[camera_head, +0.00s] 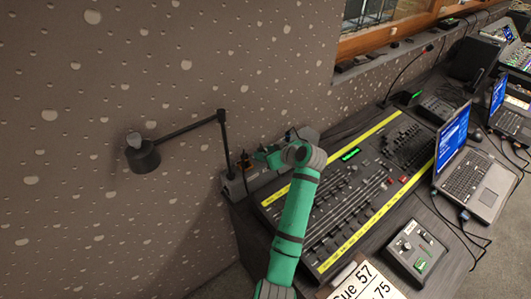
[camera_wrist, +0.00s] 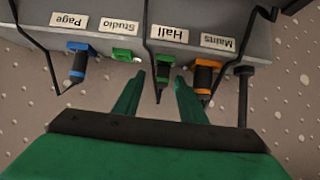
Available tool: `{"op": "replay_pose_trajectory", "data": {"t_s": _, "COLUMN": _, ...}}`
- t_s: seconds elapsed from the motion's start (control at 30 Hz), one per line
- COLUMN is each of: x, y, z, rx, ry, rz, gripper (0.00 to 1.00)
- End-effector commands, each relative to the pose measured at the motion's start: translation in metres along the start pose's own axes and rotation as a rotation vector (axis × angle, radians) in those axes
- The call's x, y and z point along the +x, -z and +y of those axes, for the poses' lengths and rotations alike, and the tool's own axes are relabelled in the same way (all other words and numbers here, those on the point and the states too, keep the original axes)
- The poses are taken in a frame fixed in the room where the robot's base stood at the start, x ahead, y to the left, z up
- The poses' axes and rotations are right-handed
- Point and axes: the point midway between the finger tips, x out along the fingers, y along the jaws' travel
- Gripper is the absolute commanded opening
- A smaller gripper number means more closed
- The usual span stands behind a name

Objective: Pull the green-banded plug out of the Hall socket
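The socket box (camera_wrist: 272,48) is grey and appears upside down in the wrist view, with its labels reading Page, Studio, Hall and Mains. The green-banded plug (camera_wrist: 163,71) sits at the Hall label (camera_wrist: 168,34), with a dark body and a green tip end. My gripper (camera_wrist: 158,88) is open, one finger on each side of this plug, with gaps visible between. In the head view my gripper (camera_head: 262,156) is at the box (camera_head: 236,186) by the wall, and the Hall plug cannot be made out there.
An orange-banded plug (camera_wrist: 203,78) at Mains stands close beside my right-hand finger. A blue-banded plug (camera_wrist: 78,66) is at Page; a green fitting (camera_wrist: 122,55) is at Studio. Black cables cross the box. A lamp (camera_head: 143,155) and fader desk (camera_head: 335,200) are nearby.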

Motion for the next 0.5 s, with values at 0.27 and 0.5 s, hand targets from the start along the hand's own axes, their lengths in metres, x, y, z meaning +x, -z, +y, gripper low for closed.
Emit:
{"op": "replay_pose_trajectory", "data": {"t_s": 0.27, "x": 0.0036, "y": 0.0021, "z": -0.0052, "rx": -0.004, "ry": 0.007, "rz": 0.000, "gripper": 0.30}}
{"op": "replay_pose_trajectory", "data": {"t_s": 0.5, "x": 0.0038, "y": 0.0023, "z": -0.0057, "rx": -0.005, "ry": 0.008, "rz": 0.000, "gripper": 0.00}}
